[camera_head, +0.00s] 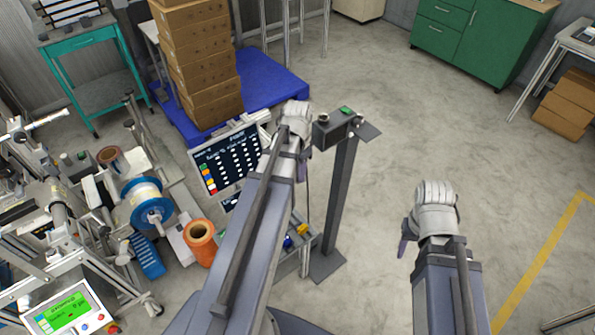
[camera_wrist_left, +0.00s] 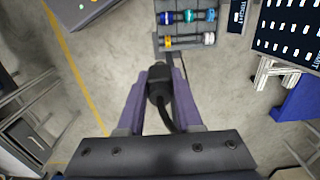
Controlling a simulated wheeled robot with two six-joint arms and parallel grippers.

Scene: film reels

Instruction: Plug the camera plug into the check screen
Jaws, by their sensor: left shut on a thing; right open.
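My left gripper (camera_wrist_left: 160,92) is shut on a black plug (camera_wrist_left: 158,82) with a black cable that curves down between the purple fingers in the left wrist view. In the head view the left gripper (camera_head: 302,168) is mostly hidden by its own arm, and the plug cannot be made out. A dark screen (camera_head: 228,160) with rows of white text and coloured squares stands left of this gripper; it also shows at the upper right in the left wrist view (camera_wrist_left: 290,30). I cannot tell its socket. My right gripper (camera_head: 407,240) is open, low over bare floor.
A grey post (camera_head: 340,190) with a dark box (camera_head: 335,128) on top stands just right of the left gripper. A rack with coloured cylinders (camera_wrist_left: 188,28) lies ahead in the left wrist view. Boxes (camera_head: 200,60) stand on a blue pallet (camera_head: 266,92).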

